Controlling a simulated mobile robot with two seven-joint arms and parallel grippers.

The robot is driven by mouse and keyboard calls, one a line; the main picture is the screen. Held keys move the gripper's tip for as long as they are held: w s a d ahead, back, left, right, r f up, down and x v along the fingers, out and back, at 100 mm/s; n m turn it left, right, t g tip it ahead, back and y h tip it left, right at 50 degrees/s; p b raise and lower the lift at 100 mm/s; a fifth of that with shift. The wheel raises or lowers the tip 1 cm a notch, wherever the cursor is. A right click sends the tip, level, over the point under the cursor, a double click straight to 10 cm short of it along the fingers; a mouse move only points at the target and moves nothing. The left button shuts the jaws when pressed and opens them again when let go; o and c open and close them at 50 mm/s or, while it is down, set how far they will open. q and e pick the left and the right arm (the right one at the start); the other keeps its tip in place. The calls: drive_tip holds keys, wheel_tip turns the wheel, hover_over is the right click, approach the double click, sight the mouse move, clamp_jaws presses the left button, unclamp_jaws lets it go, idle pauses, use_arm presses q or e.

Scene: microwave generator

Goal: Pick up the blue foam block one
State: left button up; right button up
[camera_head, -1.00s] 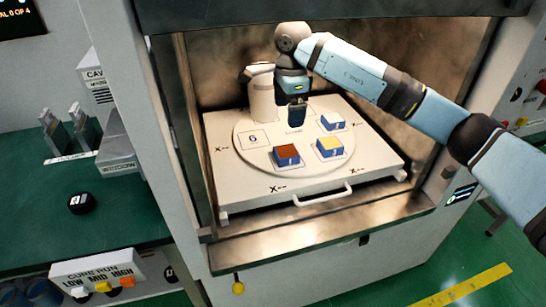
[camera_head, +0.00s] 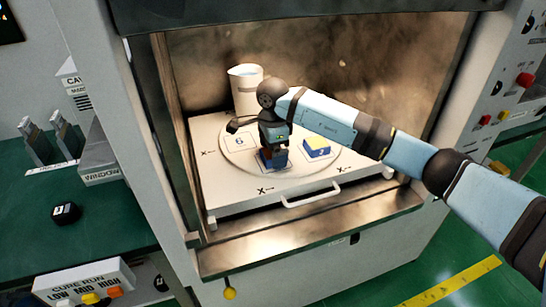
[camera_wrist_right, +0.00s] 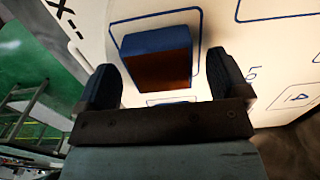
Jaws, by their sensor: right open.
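A blue foam block with a red-brown face (camera_head: 273,160) sits on the round turntable (camera_head: 236,160), near its front. Its number is not readable. My right gripper (camera_head: 272,147) is directly over this block, pointing down. In the right wrist view the block (camera_wrist_right: 157,45) lies between and just ahead of the two spread fingers of the open right gripper (camera_wrist_right: 165,75). I cannot tell whether a finger touches it. My left gripper is out of view.
A white cylinder (camera_head: 245,90) stands at the back left of the chamber. The white tray (camera_head: 220,190) under the turntable has a front handle (camera_head: 311,195). Metal chamber walls (camera_head: 172,110) close in at the sides. My right arm covers the turntable's back right.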

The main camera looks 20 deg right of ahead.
drive_tip(key=shift+f, duration=0.6)
drive_tip(key=c, duration=1)
